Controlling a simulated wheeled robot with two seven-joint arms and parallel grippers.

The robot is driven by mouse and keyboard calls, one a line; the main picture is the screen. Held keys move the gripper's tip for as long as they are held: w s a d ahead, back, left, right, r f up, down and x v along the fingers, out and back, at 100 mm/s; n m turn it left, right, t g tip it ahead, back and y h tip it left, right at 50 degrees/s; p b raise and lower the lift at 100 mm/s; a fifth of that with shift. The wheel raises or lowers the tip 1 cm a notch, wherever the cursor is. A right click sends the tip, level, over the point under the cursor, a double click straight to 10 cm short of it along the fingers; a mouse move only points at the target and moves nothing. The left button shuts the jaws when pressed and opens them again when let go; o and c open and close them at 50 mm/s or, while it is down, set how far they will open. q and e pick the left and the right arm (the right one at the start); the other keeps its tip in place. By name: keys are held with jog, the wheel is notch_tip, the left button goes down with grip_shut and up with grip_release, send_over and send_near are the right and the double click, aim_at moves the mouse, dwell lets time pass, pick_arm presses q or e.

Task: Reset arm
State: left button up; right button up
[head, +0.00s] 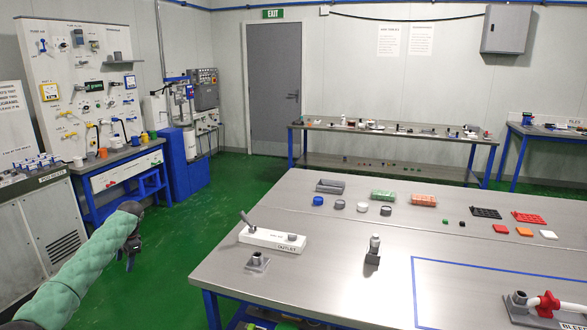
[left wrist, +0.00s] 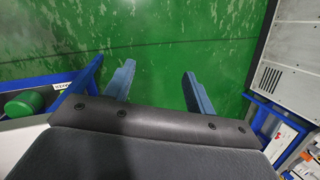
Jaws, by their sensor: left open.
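My left arm, in a green padded sleeve, comes in from the left in the head view. Its gripper (head: 130,254) hangs over the green floor, left of the large table and apart from it. In the left wrist view the two blue-grey fingers (left wrist: 158,88) stand wide apart with only floor between them. The left gripper is open and empty. My right gripper is in neither view.
A large steel table (head: 330,270) fills the right foreground, carrying a white outlet block (head: 272,239), small grey fittings and coloured blocks. A blue-framed bench (head: 120,165) and a grey cabinet (head: 40,228) stand at the left. Green floor (head: 185,235) is clear between them.

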pick_arm(q)
jog(key=s+d+f+t, duration=0.1)
jog(key=s+d+f, duration=0.2)
jog(key=s+f, duration=1.1)
jog(key=s+d+f, duration=0.4)
jog(key=s+f, duration=0.7)
jog(key=f, duration=0.7)
jog(key=s+d+f+t, duration=0.1)
jog(key=s+d+f, duration=0.15)
jog(key=s, duration=0.95)
jog(key=s+d+f+n, duration=0.1)
jog(key=s+f, duration=0.2)
jog(key=s, duration=0.9)
jog(key=s+d+f+t, duration=0.1)
jog(key=s+d+f, duration=0.15)
jog(key=s, duration=0.95)
jog(key=s+d+f+n+h, duration=0.1)
jog(key=d+f+h, duration=0.1)
jog(key=d, duration=1.3)
jog(key=s+d+f+n+h, duration=0.1)
jog(key=d+f+n+h, duration=0.1)
jog(key=d, duration=1.3)
jog(key=shift+s+d+f+n+g, duration=0.15)
jog(key=shift+s+d+n+g, duration=0.15)
jog(key=shift+g, duration=0.1)
